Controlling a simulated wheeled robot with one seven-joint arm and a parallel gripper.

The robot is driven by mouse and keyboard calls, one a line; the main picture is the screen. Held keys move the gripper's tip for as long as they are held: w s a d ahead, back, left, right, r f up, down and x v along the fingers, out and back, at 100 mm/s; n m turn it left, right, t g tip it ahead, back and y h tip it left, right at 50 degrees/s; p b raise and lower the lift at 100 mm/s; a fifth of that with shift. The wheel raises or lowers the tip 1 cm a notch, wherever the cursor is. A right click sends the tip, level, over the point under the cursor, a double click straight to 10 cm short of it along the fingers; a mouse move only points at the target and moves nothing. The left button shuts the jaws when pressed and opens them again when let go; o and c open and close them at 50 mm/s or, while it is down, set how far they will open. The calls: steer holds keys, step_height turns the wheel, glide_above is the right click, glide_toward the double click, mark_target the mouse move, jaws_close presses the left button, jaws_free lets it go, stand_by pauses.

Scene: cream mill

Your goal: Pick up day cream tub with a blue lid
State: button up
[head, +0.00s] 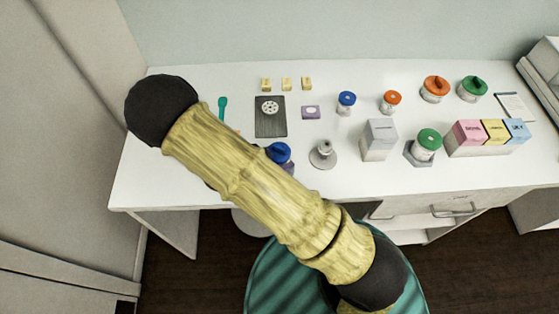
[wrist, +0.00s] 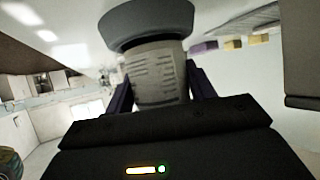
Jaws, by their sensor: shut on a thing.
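My gripper (wrist: 158,88) is shut on a pale grey tub (wrist: 158,72) with lines of print on its side. A dark finger presses on each side of it. The tub's wide lid looks slate grey in the dim wrist view. In the head view my arm hides most of the gripper, and a blue-lidded tub (head: 279,152) shows just beyond the arm's edge, its lower part hidden. Another blue-lidded tub (head: 346,99) stands upright farther back on the white table.
On the table (head: 195,88) are a dark plate (head: 270,120), a grey stand (head: 323,156), orange-lidded tubs (head: 391,99), green-lidded tubs (head: 428,141), a pale box (head: 379,140) and coloured boxes (head: 468,136). A teal spatula (head: 222,105) lies at left. Bare table lies around the stand.

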mark_target(279, 147)
step_height(279, 147, up, 8)
steer(key=shift+b, duration=0.4)
stand_by(0.6)
